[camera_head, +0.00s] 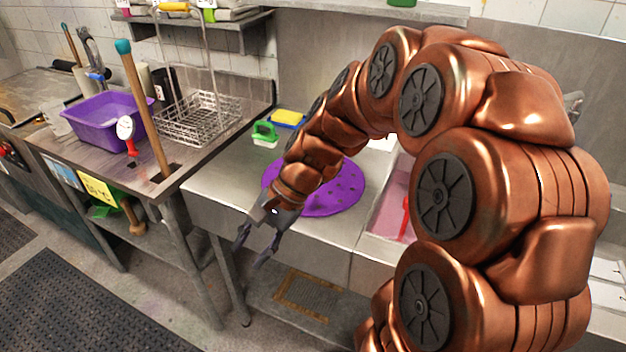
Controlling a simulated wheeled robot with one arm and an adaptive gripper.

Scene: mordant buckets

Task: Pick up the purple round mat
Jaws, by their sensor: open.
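The purple round mat (340,196) lies flat on the steel counter, with several dark spots or holes on it. My copper arm crosses in front of it and hides part of its left and upper area. My gripper (254,254) hangs past the counter's front edge, to the lower left of the mat. Its dark fingers are spread apart, with nothing between them. It is apart from the mat.
A sink (392,205) with pink contents is at right. At left, a table holds a purple tub (105,122), a wire basket (200,118) and an upright wooden stick (145,110).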

